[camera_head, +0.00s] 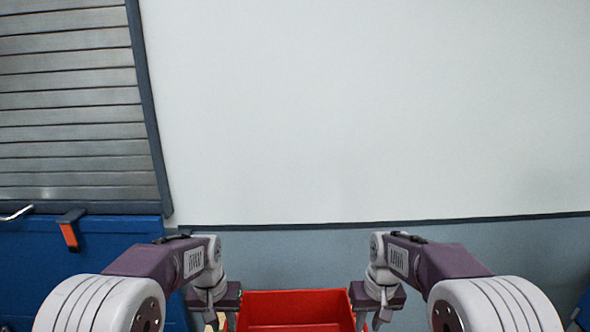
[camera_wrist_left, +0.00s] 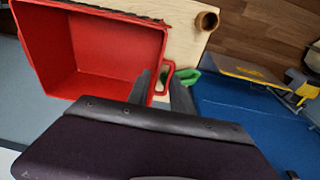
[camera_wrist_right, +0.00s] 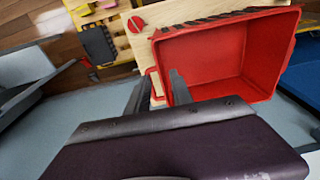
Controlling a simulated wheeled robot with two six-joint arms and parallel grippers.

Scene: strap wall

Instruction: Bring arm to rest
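My left gripper (camera_head: 217,318) hangs low in the head view, just left of the red bin. My right gripper (camera_head: 375,318) hangs at about the same height, just right of the bin.
An open red bin (camera_head: 295,295) sits between the grippers; it looks empty in the left wrist view (camera_wrist_left: 105,50). A wooden board (camera_wrist_left: 187,42) bears a brown ring (camera_wrist_left: 207,20). A blue cabinet (camera_head: 110,250) with a grey shutter (camera_head: 75,110) stands left. The pale wall (camera_head: 370,110) is clear.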

